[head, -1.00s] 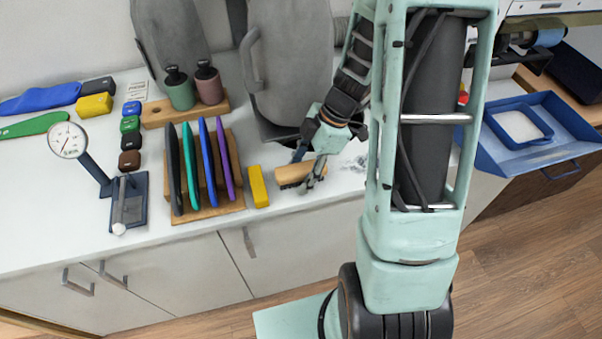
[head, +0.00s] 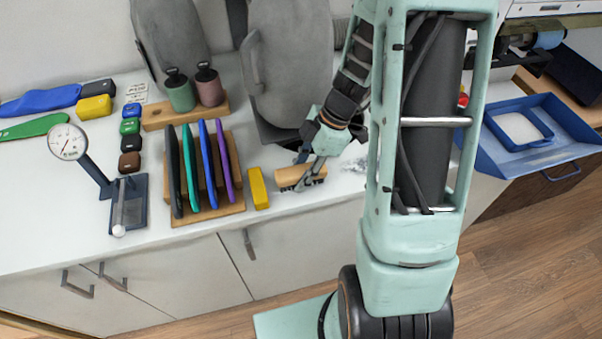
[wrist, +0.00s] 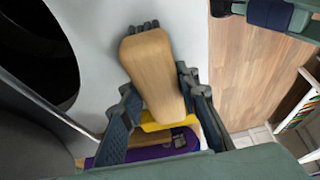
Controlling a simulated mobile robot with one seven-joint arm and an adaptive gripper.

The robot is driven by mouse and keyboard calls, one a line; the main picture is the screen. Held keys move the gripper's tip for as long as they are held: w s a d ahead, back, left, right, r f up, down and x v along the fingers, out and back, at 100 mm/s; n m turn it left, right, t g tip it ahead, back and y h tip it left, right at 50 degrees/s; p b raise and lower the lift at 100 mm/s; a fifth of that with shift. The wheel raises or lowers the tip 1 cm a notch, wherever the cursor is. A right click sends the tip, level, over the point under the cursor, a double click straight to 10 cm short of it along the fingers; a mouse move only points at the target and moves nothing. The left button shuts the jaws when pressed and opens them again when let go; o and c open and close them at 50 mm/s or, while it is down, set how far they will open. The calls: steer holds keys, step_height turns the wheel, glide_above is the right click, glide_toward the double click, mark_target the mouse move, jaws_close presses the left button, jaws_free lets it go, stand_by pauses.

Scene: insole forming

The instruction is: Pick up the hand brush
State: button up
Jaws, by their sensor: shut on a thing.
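The hand brush (head: 288,177) has a light wooden back and dark bristles. It is at the counter's front edge, right of a yellow block, and it also shows in the wrist view (wrist: 152,65). My gripper (head: 310,178) reaches down on it from behind, with its fingers shut on the brush's two sides. In the wrist view my gripper (wrist: 155,95) has one finger on each side of the wooden back. The bristles are mostly hidden under the wood. I cannot tell whether the brush touches the counter.
The yellow block (head: 258,187) stands just left of the brush, beside a wooden rack (head: 207,212) of coloured insoles. A grey machine (head: 290,70) stands behind. A blue tray (head: 490,150) is at the right. Pale scraps lie on the counter right of the brush.

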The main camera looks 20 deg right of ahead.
mark_target(298, 169)
steer(key=shift+r+p, duration=0.15)
steer(key=shift+p, duration=0.2)
steer(key=shift+r+p, duration=0.35)
steer(key=shift+p, duration=0.3)
step_height(298, 169, up, 2)
steer(key=shift+w+r+p, duration=0.1)
steer(key=shift+p, duration=0.4)
steer(key=s+d+r+p, duration=0.1)
steer(key=s+d+r, duration=0.4)
steer(key=s+r, duration=0.5)
steer(key=shift+s+d+r, duration=0.15)
steer(key=shift+s+d, duration=0.05)
steer(key=shift+s, duration=1.4)
steer(key=o, duration=0.7)
jaws_close()
